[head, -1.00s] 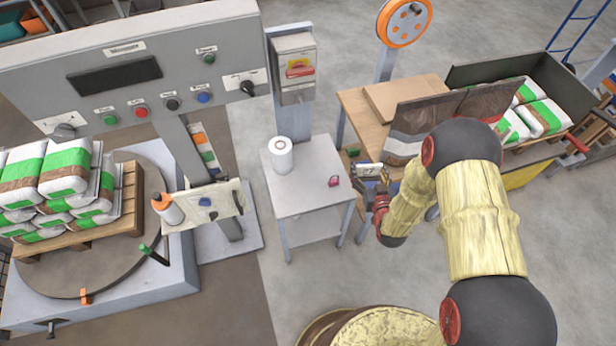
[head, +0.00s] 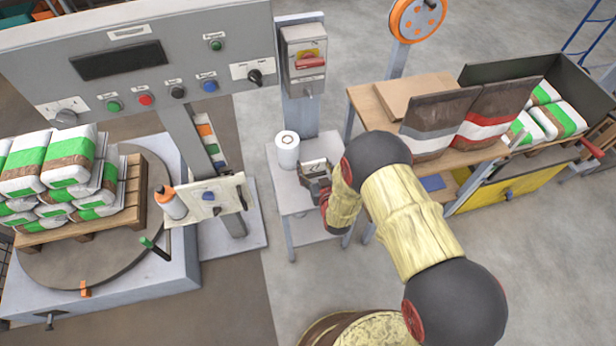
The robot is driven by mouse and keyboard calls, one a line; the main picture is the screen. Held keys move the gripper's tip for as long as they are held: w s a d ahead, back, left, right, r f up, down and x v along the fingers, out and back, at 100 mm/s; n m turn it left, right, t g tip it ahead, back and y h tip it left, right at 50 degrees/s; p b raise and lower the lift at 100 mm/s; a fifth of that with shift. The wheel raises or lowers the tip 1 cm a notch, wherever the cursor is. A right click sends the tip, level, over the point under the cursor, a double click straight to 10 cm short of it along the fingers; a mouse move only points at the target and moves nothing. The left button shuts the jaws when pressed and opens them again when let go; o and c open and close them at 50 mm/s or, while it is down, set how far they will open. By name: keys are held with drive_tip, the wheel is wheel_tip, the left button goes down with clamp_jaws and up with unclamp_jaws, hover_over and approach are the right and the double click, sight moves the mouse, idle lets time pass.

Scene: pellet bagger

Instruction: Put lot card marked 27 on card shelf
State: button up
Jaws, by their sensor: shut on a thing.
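My gripper (head: 313,174) is over the right part of the small white table (head: 282,152), shut on a small pale card (head: 316,164). The card's marking is too small to read, so I cannot confirm the 27. I cannot tell whether the card touches the tabletop or is held above it. I cannot say for sure which surface is the card shelf; a pale ledge (head: 226,206) on the control stand lies to the left of my gripper.
A white roll (head: 287,152) stands on the table close left of my gripper. A bottle with an orange top (head: 170,203) is on the ledge. A wooden bench with brown bags (head: 495,113) is at right, with a blue item (head: 432,183) below. Bagged pallet (head: 78,226) at left.

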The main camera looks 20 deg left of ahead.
sight(308, 175)
drive_tip(key=shift+s+a+f+b, duration=0.2)
drive_tip(key=shift+a+f+b, duration=0.15)
drive_tip(key=shift+a+f, duration=0.7)
drive_tip(key=shift+f+b, duration=0.75)
drive_tip(key=shift+f, duration=0.9)
drive_tip(key=shift+f, duration=0.1)
drive_tip(key=o, duration=1.1)
drive_tip(key=shift+o, duration=0.2)
drive_tip(key=shift+s+d+r, duration=0.1)
drive_tip(key=shift+s+r, duration=0.1)
drive_tip(key=shift+s, duration=0.05)
drive_tip(key=p+v, duration=0.3)
drive_tip(key=v, duration=0.8)
drive_tip(key=shift+s+d+r, duration=0.1)
drive_tip(key=shift+s, duration=0.15)
